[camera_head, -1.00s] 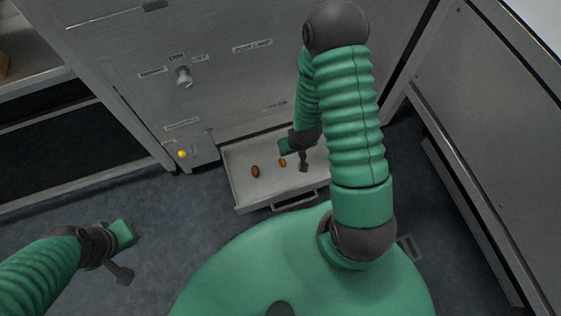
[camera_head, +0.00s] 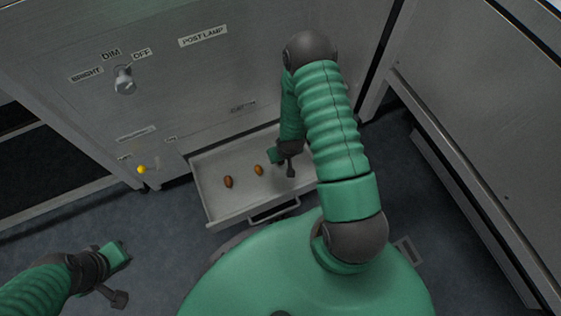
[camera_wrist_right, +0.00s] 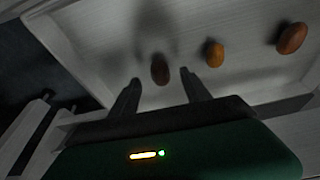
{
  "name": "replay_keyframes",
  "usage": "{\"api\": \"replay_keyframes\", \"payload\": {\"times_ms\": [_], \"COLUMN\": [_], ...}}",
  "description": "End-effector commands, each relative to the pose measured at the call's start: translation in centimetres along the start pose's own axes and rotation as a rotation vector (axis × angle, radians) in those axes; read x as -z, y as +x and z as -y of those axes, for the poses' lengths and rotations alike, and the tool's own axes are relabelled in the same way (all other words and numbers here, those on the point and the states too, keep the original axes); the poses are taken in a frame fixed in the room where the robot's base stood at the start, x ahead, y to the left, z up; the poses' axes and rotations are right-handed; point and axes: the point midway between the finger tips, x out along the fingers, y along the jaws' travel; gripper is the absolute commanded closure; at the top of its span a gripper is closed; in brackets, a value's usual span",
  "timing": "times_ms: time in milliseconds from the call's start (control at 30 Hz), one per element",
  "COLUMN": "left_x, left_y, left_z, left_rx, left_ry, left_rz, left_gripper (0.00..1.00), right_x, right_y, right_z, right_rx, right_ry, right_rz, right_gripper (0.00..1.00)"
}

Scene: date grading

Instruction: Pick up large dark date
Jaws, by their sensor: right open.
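A dark brown date (camera_wrist_right: 160,70) lies in the pale drawer tray (camera_wrist_right: 95,35), between the fingertips of my right gripper (camera_wrist_right: 161,76) in the right wrist view. The gripper is open and not closed on it. In the head view my right gripper (camera_head: 290,172) is over the right part of the tray and hides this date. A small orange-brown date (camera_head: 258,170) lies to its left; it also shows in the right wrist view (camera_wrist_right: 214,53). A larger reddish-brown date (camera_head: 228,182) is farther left, also in the wrist view (camera_wrist_right: 291,38). My left gripper (camera_head: 118,278) is away at lower left.
The tray sticks out from a grey metal cabinet (camera_head: 200,80) with a knob (camera_head: 124,80) and labels. The tray's front has a handle (camera_head: 273,211). A yellow ball-like knob (camera_head: 141,169) is left of the tray. Another metal cabinet (camera_head: 480,120) stands at right.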

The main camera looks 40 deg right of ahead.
Motion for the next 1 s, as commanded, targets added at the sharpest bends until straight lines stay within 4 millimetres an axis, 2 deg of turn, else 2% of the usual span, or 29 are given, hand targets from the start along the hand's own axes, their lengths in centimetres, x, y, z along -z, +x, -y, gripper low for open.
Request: {"api": "replay_keyframes", "payload": {"times_ms": [33,100,333,700,900,1000], "left_x": [-0.5,-0.6,-0.5,-0.5,-0.5,-0.3], "left_y": [1.8,2.4,2.0,2.0,1.9,1.0], "left_z": [0.0,0.0,0.0,0.0,0.0,0.0], "left_rx": [0.0,0.0,0.0,0.0,0.0,0.0], "left_ry": [-0.001,-0.001,-0.001,-0.001,-0.001,-0.001], "left_rz": [0.001,0.001,0.001,0.001,0.001,0.001], "left_gripper": [1.0,1.0,1.0,1.0,1.0,1.0], "right_x": [-0.4,-0.2,-0.1,-0.1,-0.1,0.4], "right_y": [2.0,2.9,2.8,2.8,2.6,1.4], "right_z": [-0.1,-0.1,-0.2,-0.1,-0.1,-0.1], "right_rx": [0.0,0.001,0.003,0.003,0.003,0.002], "right_ry": [0.001,0.0,0.001,0.0,0.001,0.0], "right_rz": [0.0,-0.001,0.002,0.001,0.001,0.0], "right_gripper": [0.45,0.45,0.45,0.9,0.9,0.9]}}
